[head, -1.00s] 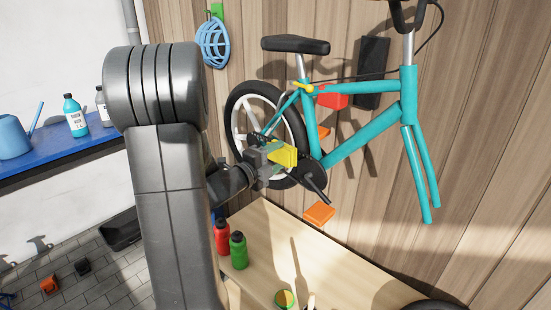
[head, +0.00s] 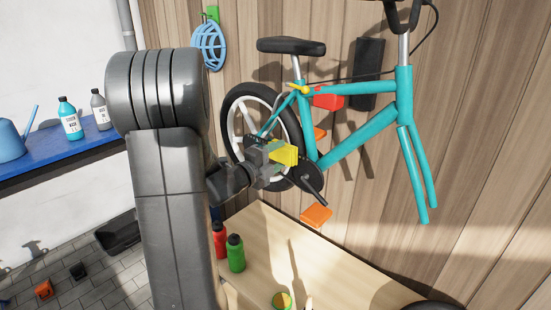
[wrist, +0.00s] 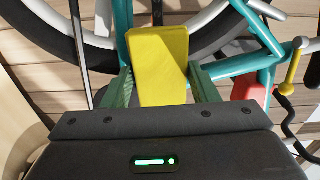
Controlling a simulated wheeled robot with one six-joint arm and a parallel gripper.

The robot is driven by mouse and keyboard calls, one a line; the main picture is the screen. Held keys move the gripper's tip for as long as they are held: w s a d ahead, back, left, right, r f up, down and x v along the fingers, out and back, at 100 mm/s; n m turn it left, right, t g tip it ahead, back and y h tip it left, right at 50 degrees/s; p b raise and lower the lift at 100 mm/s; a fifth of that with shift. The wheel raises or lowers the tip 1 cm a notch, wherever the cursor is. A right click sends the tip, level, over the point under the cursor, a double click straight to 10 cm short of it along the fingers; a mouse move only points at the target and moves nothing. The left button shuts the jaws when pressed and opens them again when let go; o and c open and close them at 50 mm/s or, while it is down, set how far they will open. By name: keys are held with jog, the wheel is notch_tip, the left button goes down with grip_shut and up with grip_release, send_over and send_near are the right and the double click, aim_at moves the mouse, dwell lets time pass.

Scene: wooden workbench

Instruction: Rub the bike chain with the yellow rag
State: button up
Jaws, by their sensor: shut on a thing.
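The yellow rag (head: 283,154) is held in my gripper (head: 272,160), beside the rear wheel and crank of the teal bike (head: 352,135). In the wrist view the rag (wrist: 157,62) stands out as a flat block between the two green fingers (wrist: 160,88), which are shut on it. The bike frame (wrist: 245,62) and the rear tyre (wrist: 75,45) lie beyond it. The chain is not clearly visible; the gripper and rag cover part of the area by the crank (head: 310,180). I cannot tell whether the rag touches the chain.
An orange pedal (head: 316,216) sticks out below the crank. A red bottle (head: 220,240) and a green bottle (head: 236,253) stand on the wooden bench (head: 340,285) below. A blue shelf (head: 60,152) with bottles is at the left.

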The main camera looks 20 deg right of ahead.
jog(key=shift+w+a+b, duration=0.1)
jog(key=shift+w+a, duration=0.8)
jog(key=shift+w, duration=1.3)
jog(key=shift+w+a+b, duration=0.1)
jog(key=shift+w+a, duration=0.85)
jog(key=shift+w, duration=1.25)
jog(key=shift+w+a+b, duration=0.1)
jog(key=shift+w+a, duration=0.8)
jog(key=shift+w, duration=1.3)
jog(key=shift+f, duration=0.1)
jog(key=shift+s+d+b, duration=0.1)
jog(key=shift+s+b, duration=0.05)
jog(key=shift+b, duration=0.15)
